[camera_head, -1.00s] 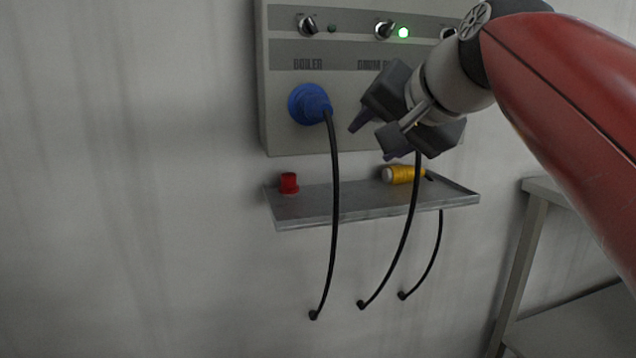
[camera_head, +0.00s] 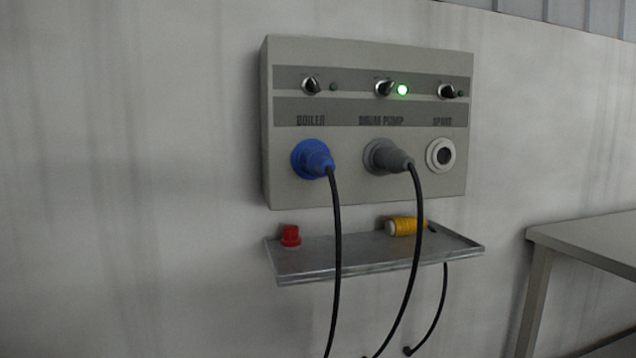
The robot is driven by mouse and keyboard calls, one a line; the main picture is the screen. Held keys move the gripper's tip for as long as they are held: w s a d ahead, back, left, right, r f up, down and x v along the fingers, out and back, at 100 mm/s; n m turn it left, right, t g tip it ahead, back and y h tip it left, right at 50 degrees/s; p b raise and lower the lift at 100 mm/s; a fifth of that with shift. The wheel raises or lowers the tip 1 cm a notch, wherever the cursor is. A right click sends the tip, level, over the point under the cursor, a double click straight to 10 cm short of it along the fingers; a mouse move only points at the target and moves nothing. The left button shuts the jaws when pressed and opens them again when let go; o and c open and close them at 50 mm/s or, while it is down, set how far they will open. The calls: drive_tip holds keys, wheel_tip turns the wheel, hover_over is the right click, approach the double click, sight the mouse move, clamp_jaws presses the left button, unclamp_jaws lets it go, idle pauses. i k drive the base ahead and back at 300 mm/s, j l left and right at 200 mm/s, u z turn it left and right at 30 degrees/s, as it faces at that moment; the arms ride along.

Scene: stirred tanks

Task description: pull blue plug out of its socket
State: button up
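The blue plug (camera_head: 316,158) sits in the socket under the "BOILER" label on the left of the grey wall panel (camera_head: 345,192). Its black cable (camera_head: 337,250) hangs down in front of the shelf. The blue plug covers the socket's opening. My gripper is not in view.
A grey plug (camera_head: 388,158) sits in the middle socket; the right socket (camera_head: 441,155) is empty. Three knobs run along the top, with a green light (camera_head: 402,90) lit by the middle one. A metal shelf (camera_head: 350,262) holds a red cap (camera_head: 290,236) and a yellow plug (camera_head: 406,226). A table (camera_head: 590,238) stands right.

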sight(315, 162)
drive_tip(key=i+j, duration=0.35)
drive_tip(key=j+z, duration=0.2)
drive_tip(key=j, duration=1.75)
drive_tip(key=j+u, duration=0.2)
drive_tip(key=l+z, duration=0.2)
drive_tip(key=k, duration=0.05)
